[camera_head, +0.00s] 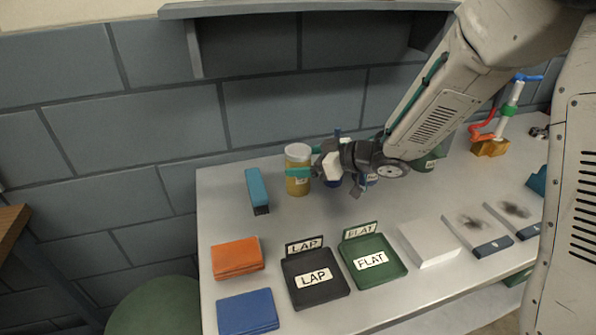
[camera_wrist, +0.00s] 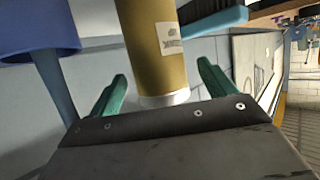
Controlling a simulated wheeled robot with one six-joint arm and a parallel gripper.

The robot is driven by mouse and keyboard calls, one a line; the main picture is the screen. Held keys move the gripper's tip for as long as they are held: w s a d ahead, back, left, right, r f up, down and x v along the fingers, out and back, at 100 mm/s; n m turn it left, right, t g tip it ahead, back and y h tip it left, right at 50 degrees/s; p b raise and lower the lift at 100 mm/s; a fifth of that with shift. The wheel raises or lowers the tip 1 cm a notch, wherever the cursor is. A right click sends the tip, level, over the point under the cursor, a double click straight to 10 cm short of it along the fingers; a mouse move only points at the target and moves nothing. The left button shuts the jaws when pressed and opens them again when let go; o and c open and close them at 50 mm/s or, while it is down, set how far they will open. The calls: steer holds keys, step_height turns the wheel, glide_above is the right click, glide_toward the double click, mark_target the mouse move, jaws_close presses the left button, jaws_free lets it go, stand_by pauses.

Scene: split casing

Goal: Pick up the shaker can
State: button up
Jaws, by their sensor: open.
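The shaker can looks to be the upright yellow can with a white lid (camera_head: 297,157), standing at the back of the table near the wall. In the wrist view the yellow can (camera_wrist: 153,45) shows its white lid end toward me and a small label on its side. My gripper (camera_head: 302,164) is at the can's upper right in the head view, with a teal finger across part of it. In the wrist view my gripper (camera_wrist: 160,90) is open, with one green finger on each side of the can. Gaps show on both sides; nothing is held.
Blue containers (camera_head: 370,179) stand right of the can, partly behind my gripper, and a green one (camera_head: 425,164) farther right. Black LAP (camera_head: 333,290) and green FLAT (camera_head: 400,266) trays, orange (camera_head: 237,257) and blue (camera_head: 248,312) pads lie in front.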

steer(key=shift+x, duration=1.25)
steer(key=c, duration=1.3)
